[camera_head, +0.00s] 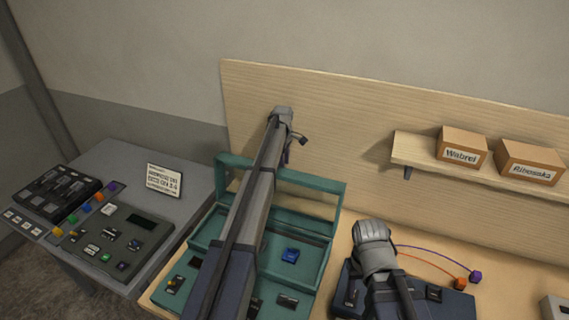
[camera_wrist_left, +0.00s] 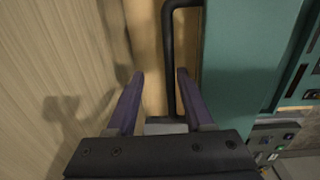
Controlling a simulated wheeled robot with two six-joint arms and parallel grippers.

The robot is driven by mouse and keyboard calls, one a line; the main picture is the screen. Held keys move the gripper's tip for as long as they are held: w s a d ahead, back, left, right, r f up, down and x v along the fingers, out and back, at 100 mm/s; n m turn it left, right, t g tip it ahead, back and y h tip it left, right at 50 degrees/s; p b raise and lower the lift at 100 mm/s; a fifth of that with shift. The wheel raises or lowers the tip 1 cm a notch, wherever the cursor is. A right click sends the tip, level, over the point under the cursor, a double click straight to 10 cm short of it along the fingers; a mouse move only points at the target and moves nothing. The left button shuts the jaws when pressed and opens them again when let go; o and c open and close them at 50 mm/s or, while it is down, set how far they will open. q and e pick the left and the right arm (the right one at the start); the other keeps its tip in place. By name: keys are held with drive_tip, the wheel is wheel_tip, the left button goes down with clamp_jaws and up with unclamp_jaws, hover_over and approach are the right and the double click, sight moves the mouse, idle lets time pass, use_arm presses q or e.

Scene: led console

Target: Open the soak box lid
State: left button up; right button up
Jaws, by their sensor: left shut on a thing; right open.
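The teal soak box (camera_head: 313,262) stands on the wooden bench, its inside partly visible. Its teal lid (camera_head: 330,190) stands raised at the back, partly hidden by my left arm. In the left wrist view the lid (camera_wrist_left: 240,50) is a teal panel at the right, with a black bar handle (camera_wrist_left: 170,60) along its edge. My left gripper (camera_head: 287,152) is at the lid's top, and its purple fingers (camera_wrist_left: 160,72) are shut on the handle between them. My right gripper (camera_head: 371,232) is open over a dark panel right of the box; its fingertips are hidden.
A dark panel (camera_head: 455,304) lies right of the box, with orange and purple plugs (camera_head: 461,283) on wires. A shelf (camera_head: 412,152) holds two labelled cartons. A grey console (camera_head: 190,160) with buttons and a sign stands left. A wooden backboard (camera_head: 350,110) rises close behind the lid.

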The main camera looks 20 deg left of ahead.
use_arm(q)
wheel_tip(320, 180, up, 6)
drive_tip(key=p, duration=0.5)
drive_tip(key=shift+s+r, duration=0.2)
use_arm(e)
wheel_tip(320, 180, up, 6)
drive_tip(key=shift+r, duration=0.2)
use_arm(q)
drive_tip(key=s+d+m, duration=0.4)
drive_tip(key=s, duration=0.6)
drive_tip(key=s+d+m, duration=0.3)
drive_tip(key=s+m, duration=0.1)
drive_tip(key=s, duration=0.6)
drive_tip(key=m+y+b, duration=0.1)
drive_tip(key=m+b, duration=1.2)
drive_tip(key=b, duration=1.1)
hover_over(308, 313)
drive_tip(key=shift+g, duration=0.4)
drive_tip(key=f, duration=2.4)
drive_tip(key=shift+d, duration=0.3)
use_arm(e)
wheel_tip(308, 313, down, 24)
use_arm(q)
drive_tip(key=shift+d+f, duration=0.15)
use_arm(e)
drive_tip(key=shift+f, duration=0.2)
drive_tip(key=shift+d, duration=0.1)
